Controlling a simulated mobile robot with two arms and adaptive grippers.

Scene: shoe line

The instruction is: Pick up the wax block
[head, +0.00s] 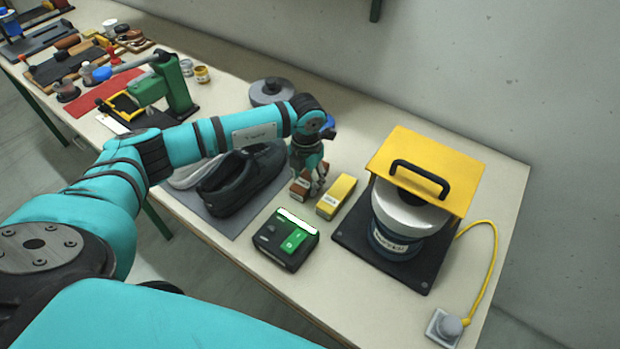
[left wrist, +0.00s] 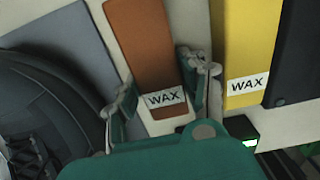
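A brown block (left wrist: 143,45) with a white label reading WAX lies flat on the bench. It also shows in the head view (head: 299,188), partly hidden by my left gripper (head: 309,184). A yellow block (left wrist: 248,45), also labelled WAX, lies just to its right; it shows in the head view too (head: 337,196). My left gripper (left wrist: 160,85) is low over the labelled end of the brown block, with one finger on each side. The fingers look spread, with small gaps beside the block. My right gripper is not in view.
A black shoe (head: 242,182) on a grey mat (head: 236,229) is left of the blocks. A black device with a green button (head: 286,240) is in front. A yellow-topped machine (head: 426,170) on a dark base stands right. Bare bench lies behind the blocks.

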